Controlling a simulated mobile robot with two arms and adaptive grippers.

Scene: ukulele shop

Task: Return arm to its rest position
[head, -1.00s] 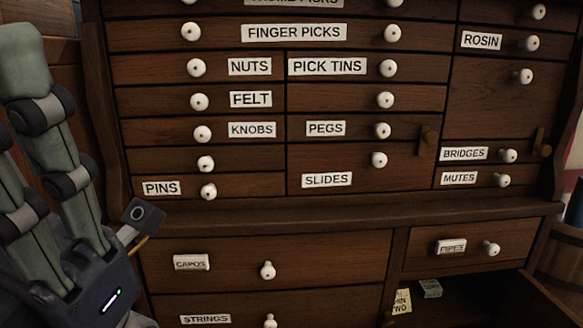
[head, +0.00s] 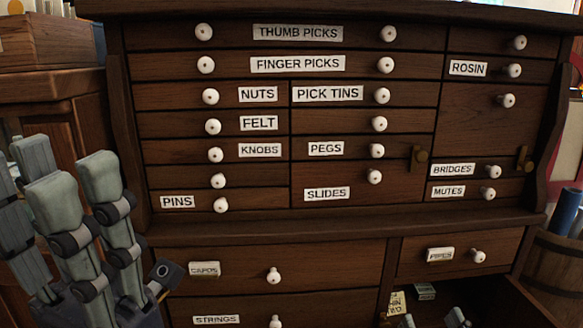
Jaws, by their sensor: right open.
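The lower part of the hand is cut off by the picture's bottom edge.
The cabinet has rows of labelled drawers with white knobs. A barrel (head: 550,270) stands at the right. A wooden box (head: 45,40) is at the upper left.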

